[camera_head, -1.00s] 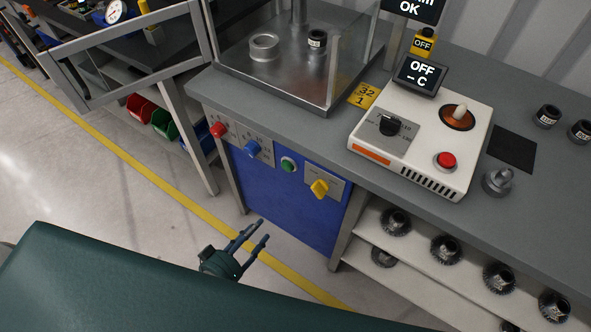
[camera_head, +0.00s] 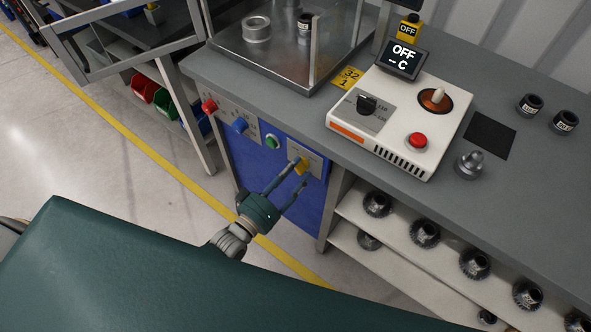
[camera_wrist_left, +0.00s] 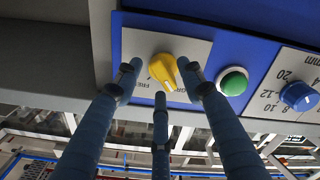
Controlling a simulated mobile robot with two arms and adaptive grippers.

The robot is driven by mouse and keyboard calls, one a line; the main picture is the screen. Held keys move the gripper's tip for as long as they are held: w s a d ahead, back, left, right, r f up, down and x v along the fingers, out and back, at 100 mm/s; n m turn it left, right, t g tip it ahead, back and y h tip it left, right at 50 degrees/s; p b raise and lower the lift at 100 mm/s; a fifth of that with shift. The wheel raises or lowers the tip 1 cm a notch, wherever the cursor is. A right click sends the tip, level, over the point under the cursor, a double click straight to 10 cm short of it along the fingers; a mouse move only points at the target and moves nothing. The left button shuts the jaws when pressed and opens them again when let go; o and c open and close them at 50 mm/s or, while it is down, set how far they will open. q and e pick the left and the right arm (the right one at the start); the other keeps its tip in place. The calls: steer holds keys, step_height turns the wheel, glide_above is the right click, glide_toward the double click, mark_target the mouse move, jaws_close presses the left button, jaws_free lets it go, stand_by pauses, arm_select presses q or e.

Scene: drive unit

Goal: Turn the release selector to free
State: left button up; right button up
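The yellow release selector (camera_head: 304,166) sits on a light plate on the blue front panel, partly hidden by my fingers in the head view. In the left wrist view the selector (camera_wrist_left: 164,70) is in full view near the middle, its narrow end tilted down toward the right. "FREE" is printed to its left, and a partly hidden word is to its right. My left gripper (camera_head: 297,177) is open at the selector. In the wrist view the left gripper (camera_wrist_left: 162,80) has fingers on both sides and one below. I cannot tell whether any finger touches. My right gripper is out of view.
A green button (camera_head: 272,142), a blue knob (camera_head: 240,125) and a red knob (camera_head: 209,106) share the panel. The grey bench top (camera_head: 300,120) overhangs above, carrying a white control box (camera_head: 390,143). Shelves with gears (camera_head: 376,204) are to the right.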

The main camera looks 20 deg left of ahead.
arm_select(q)
steer(key=shift+w, duration=0.2)
jaws_close()
steer(key=shift+m, duration=0.3)
steer(key=m, duration=0.3)
steer(key=shift+d+f, duration=0.1)
steer(key=shift+f, duration=0.05)
steer(key=m, duration=0.4)
steer(key=shift+f, duration=0.1)
steer(key=m, duration=0.4)
steer(key=shift+f+m, duration=0.1)
steer(key=shift+m, duration=0.2)
steer(key=shift+f+m+b, duration=0.1)
steer(key=shift+m+b, duration=0.2)
steer(key=shift+m, duration=1.5)
